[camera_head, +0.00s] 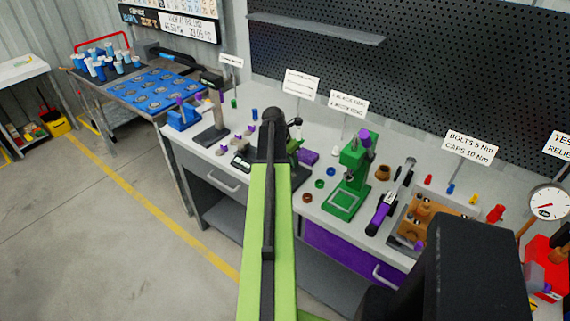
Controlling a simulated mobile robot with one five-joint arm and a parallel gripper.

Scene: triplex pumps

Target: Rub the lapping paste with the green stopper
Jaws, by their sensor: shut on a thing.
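My arm reaches forward over the workbench, and my gripper (294,148) is at its far end, mostly hidden behind the arm's black joint. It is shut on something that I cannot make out. A small green piece (234,103) stands at the back of the bench, left of my arm, with a small blue piece (255,114) to its right. I cannot tell whether the green piece is the stopper. I cannot pick out the lapping paste; the bench just behind and under my arm is hidden.
A green press (354,175) stands right of my arm, with small rings (319,184) beside it. Further right are a purple-and-black tool (391,197) and a wooden block (436,217). A perforated panel (420,70) rises behind the bench.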

